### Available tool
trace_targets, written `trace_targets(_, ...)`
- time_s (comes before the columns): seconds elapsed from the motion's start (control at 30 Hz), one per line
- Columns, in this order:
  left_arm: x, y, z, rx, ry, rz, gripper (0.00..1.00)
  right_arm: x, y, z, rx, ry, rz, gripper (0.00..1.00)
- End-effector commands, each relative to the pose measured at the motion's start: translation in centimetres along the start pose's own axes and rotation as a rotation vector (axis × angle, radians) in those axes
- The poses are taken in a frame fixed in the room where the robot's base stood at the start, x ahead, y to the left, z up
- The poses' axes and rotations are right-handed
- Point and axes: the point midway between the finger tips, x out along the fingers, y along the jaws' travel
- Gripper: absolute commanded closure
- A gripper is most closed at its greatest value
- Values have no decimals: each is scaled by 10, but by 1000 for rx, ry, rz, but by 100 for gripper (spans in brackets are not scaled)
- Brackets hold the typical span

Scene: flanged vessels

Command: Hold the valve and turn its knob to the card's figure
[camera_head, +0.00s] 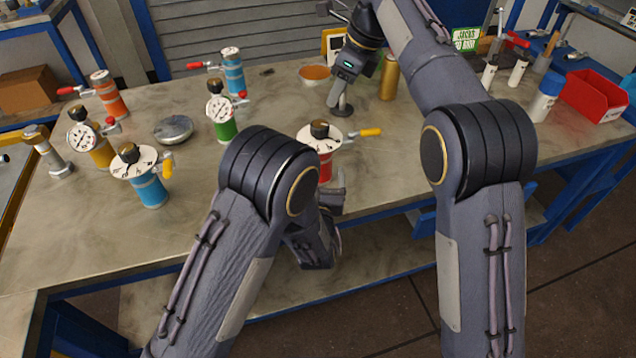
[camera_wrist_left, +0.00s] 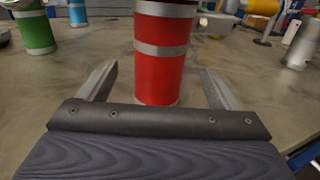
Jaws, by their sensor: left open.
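A red valve (camera_head: 324,150) with a white dial, a black knob (camera_head: 320,129) and a yellow handle stands upright near the table's front edge. In the left wrist view its red body (camera_wrist_left: 162,75) stands between the fingers of my open left gripper (camera_wrist_left: 160,70); contact is not visible. In the head view my arm partly hides the left gripper (camera_head: 332,192) and the valve. My right gripper (camera_head: 337,92) points down behind the valve, apart from it; its finger gap is unclear. A yellow-edged card (camera_head: 333,45) stands at the back, partly covered, its figure unreadable.
A blue vessel (camera_head: 148,190) with a similar dial stands at left. Green (camera_head: 226,130), yellow (camera_head: 100,154) and orange vessels (camera_head: 110,100) stand nearby. A round metal lid (camera_head: 173,129) lies between them. A red bin (camera_head: 592,96) is at right. The front-left tabletop is clear.

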Motion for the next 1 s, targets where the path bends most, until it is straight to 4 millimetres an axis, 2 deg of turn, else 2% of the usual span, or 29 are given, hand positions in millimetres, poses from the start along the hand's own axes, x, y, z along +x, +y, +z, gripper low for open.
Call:
trace_targets(0.1,20,1,0,-2,-2,4,16,0,0,0,0,0,0,64)
trace_targets(0.3,42,1,0,-1,1,3,16,0,0,0,0,0,0,64)
trace_targets(0.67,48,1,0,-1,1,2,16,0,0,0,0,0,0,64)
trace_targets(0.77,48,1,0,-1,1,2,26,0,0,0,0,0,0,64)
trace_targets(1.0,48,1,0,-1,1,2,58,0,0,0,0,0,0,64)
